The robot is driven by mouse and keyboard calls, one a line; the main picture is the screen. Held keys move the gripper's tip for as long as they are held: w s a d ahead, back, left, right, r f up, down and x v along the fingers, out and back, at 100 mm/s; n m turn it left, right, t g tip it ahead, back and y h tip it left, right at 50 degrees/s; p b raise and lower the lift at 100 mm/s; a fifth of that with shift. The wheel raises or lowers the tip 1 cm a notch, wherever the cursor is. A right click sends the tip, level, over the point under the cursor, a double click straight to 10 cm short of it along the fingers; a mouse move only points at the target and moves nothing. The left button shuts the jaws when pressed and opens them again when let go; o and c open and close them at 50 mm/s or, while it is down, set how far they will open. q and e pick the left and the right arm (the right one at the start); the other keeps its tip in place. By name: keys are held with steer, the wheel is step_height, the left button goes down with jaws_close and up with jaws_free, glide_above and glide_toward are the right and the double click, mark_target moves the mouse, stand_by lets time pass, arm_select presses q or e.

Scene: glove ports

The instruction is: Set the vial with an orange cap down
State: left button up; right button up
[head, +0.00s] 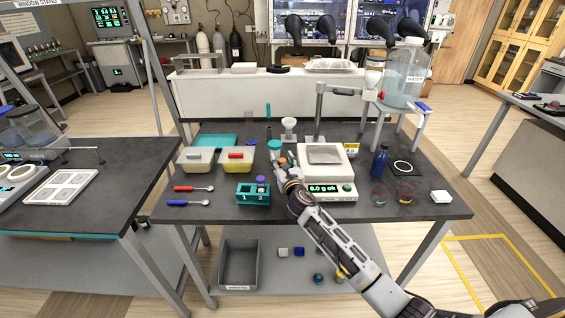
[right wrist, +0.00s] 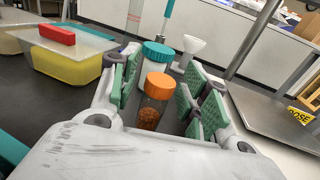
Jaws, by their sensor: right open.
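The vial with an orange cap (right wrist: 153,100) stands upright in the right wrist view, with orange-brown contents in its lower part. My right gripper (head: 284,165) is open over the black table, left of the balance. Its green-padded fingers stand on both sides of the vial, with gaps visible between pads and glass. The vial's base is partly hidden by the gripper body, so its contact with the table cannot be made out clearly. In the head view the gripper mostly hides the vial. My left gripper is not in view.
A teal-capped jar (right wrist: 157,52) and a white funnel (head: 289,125) stand just behind the vial. A teal numbered rack (head: 246,197) holding a purple-capped vial (head: 261,181) is nearer the front.

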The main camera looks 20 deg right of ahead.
steer(key=shift+r, duration=0.15)
steer(key=shift+s+a, duration=0.15)
steer(key=shift+s, duration=2.8)
steer(key=shift+s+a, duration=0.1)
steer(key=shift+s, duration=2.9)
